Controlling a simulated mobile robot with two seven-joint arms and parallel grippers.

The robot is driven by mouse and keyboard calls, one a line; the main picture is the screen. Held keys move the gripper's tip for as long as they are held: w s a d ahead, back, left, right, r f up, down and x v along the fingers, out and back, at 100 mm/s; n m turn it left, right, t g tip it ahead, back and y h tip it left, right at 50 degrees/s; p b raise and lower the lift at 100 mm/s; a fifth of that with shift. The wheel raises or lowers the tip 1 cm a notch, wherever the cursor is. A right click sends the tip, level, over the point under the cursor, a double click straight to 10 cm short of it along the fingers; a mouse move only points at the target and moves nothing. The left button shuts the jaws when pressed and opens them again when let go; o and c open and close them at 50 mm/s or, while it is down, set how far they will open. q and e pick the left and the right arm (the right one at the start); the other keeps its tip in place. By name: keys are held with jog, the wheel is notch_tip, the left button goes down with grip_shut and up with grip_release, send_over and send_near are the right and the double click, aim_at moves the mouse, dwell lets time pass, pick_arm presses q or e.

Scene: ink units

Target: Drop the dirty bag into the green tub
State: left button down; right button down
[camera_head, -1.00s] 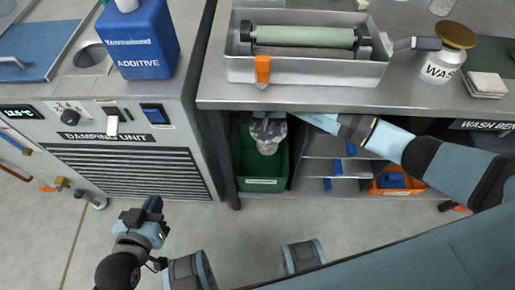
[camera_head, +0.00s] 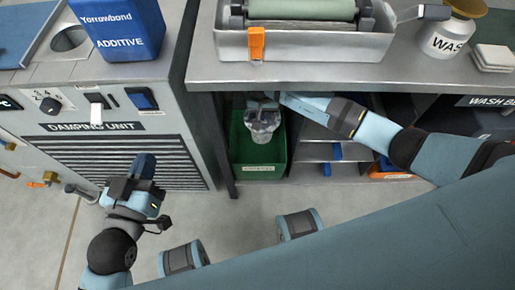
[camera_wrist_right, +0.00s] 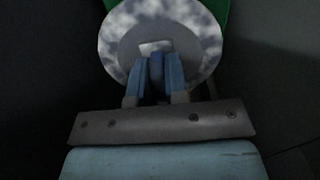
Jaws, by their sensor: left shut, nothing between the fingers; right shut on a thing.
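My left gripper (camera_head: 146,168) is shut and empty, in front of the damping unit.
The bench top (camera_head: 300,77) overhangs the tub, and a bench leg (camera_head: 224,165) stands left of it. Shelves (camera_head: 318,152) and an orange bin (camera_head: 388,170) are to the right. The damping unit (camera_head: 120,160) stands at the left.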

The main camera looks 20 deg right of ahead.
jog(key=shift+f, duration=0.15)
jog(key=c, duration=1.1)
grip_release()
jog(key=shift+o, duration=0.2)
